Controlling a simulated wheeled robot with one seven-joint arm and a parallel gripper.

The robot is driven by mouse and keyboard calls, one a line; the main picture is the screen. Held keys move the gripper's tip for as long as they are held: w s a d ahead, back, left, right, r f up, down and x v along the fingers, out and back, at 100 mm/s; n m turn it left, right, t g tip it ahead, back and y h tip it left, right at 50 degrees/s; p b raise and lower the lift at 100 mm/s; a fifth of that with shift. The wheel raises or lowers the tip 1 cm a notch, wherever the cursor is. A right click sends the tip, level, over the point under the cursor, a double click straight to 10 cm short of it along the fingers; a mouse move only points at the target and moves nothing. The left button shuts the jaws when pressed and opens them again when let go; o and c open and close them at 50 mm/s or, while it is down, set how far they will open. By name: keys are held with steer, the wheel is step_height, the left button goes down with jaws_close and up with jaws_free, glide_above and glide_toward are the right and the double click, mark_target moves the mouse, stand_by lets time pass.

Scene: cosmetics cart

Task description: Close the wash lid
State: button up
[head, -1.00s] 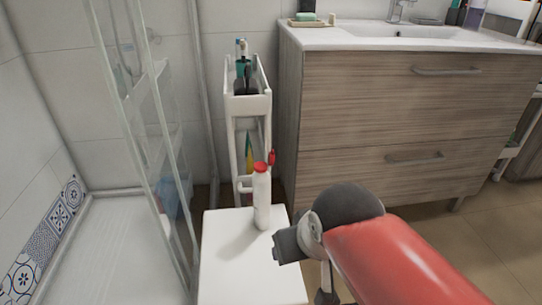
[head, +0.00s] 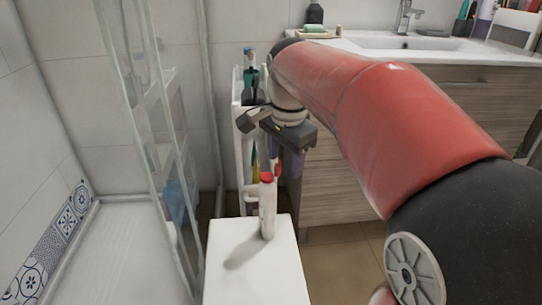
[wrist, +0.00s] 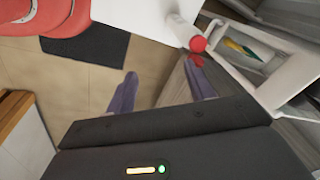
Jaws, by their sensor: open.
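The wash bottle (head: 268,212) is white with a red cap (head: 267,178) and stands upright on a white stool. Its red lid (head: 277,168) sticks out at the side of the cap, seemingly swung open. In the wrist view the bottle (wrist: 180,31) is at the top, with the red cap (wrist: 198,44) and lid (wrist: 196,60) close to the right finger's tip. My gripper (head: 284,172) is open, pointing down, just behind and right of the bottle. Its purple fingers (wrist: 160,68) have nothing between them. Whether a finger touches the lid I cannot tell.
The white stool (head: 255,275) has free room around the bottle. A narrow white cart (head: 240,120) with bottles stands behind it. A glass shower screen (head: 155,170) is at left. A wooden vanity (head: 340,190) with a sink is behind my arm at right.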

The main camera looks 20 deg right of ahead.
mark_target(278, 164)
steer(key=w+m, duration=0.2)
steer(key=w, duration=0.1)
steer(key=w+d+m+g, duration=0.1)
steer(key=w+m, duration=0.1)
steer(key=w, duration=0.1)
steer(key=w+m, duration=0.2)
steer(key=w, duration=0.1)
steer(key=shift+d+f+g, duration=0.25)
steer(key=shift+f+g, duration=0.1)
steer(key=shift+g, duration=0.05)
steer(key=shift+w+f+m, duration=0.15)
steer(key=shift+w+m, duration=0.1)
steer(key=shift+m, duration=0.15)
step_height(278, 164, down, 8)
steer(key=shift+r+b, duration=0.2)
steer(key=shift+b, duration=0.25)
steer(key=c, duration=1)
